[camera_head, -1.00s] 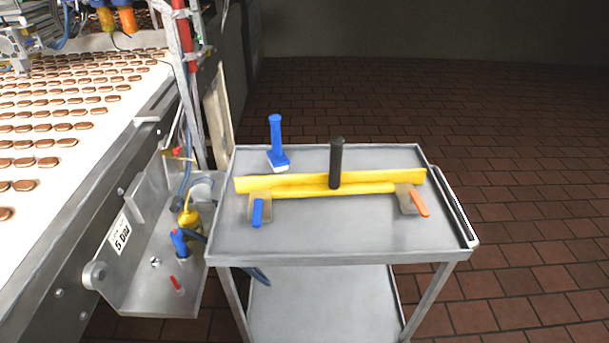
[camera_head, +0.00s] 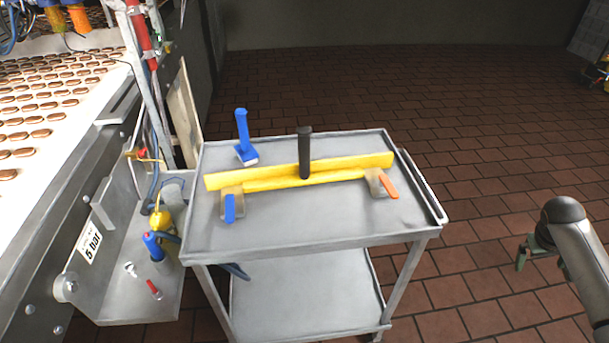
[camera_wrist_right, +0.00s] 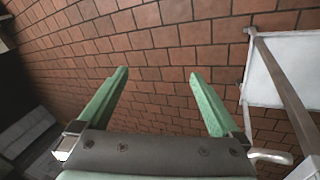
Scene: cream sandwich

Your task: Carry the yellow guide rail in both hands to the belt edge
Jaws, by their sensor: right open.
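The yellow guide rail (camera_head: 330,166) lies lengthwise across the top of the grey cart (camera_head: 300,230). A black upright cylinder (camera_head: 304,150) stands at its middle and hides a bit of it. My right gripper (camera_head: 528,254) is at the right of the head view, out past the cart's right side and apart from the rail. In the right wrist view its two green fingers (camera_wrist_right: 160,90) are spread with nothing between them, over the tiled floor. The belt edge (camera_head: 85,150) runs along the left, beside the conveyor. My left gripper is not in view.
A metal bracket with a blue-capped fitting (camera_head: 153,246) stands between belt and cart. The floor (camera_head: 480,150) right of the cart is clear.

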